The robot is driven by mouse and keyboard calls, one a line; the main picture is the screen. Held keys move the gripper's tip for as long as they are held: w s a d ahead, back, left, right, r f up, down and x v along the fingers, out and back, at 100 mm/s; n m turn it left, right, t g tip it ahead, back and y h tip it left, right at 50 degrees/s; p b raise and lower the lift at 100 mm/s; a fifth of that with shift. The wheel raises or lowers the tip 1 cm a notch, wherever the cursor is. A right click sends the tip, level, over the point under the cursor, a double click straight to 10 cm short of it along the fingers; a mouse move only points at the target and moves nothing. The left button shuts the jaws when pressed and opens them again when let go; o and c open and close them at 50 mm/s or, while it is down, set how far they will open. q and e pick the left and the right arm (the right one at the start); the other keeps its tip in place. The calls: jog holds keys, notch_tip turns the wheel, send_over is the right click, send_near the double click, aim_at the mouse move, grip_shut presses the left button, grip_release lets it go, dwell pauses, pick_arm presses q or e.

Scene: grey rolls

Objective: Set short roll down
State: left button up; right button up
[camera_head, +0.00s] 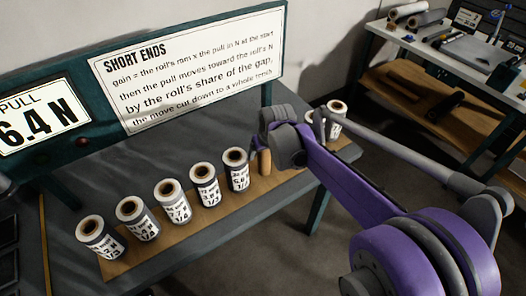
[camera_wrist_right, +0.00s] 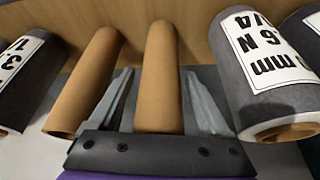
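A plain brown roll (camera_head: 264,163) stands on the brown strip of the table, just right of a row of grey labelled rolls (camera_head: 236,170). In the right wrist view this brown roll (camera_wrist_right: 160,75) is between the two fingers of my right gripper (camera_wrist_right: 160,95), with a narrow gap on each side. My right gripper (camera_head: 264,151) reaches down over it in the head view, its fingers partly hidden. A second brown roll (camera_wrist_right: 88,80) is beside the left finger in the wrist view; my arm hides it in the head view. My left gripper is not in view.
A grey labelled roll (camera_wrist_right: 262,70) stands close to the right finger in the wrist view. Another grey roll (camera_head: 336,112) stands beyond my gripper. A sign board (camera_head: 190,65) rises behind the row. A side bench (camera_head: 385,32) with rolls and tools is at the right.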

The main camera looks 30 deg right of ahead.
jog(key=shift+r, duration=0.3)
jog(key=d+p+v, duration=0.1)
jog(key=p+v, duration=0.1)
jog(key=v, duration=0.9)
jog(key=s+a+f, duration=0.5)
jog(key=s+f, duration=0.1)
jog(key=s, duration=0.3)
jog(key=s+a+f+n, duration=0.1)
jog(key=s+a+f, duration=0.4)
jog(key=s, duration=0.5)
jog(key=shift+a+f+t+y, duration=0.3)
jog(key=shift+a+f+t, duration=0.1)
jog(key=shift+f, duration=0.4)
jog(key=shift+s, duration=0.1)
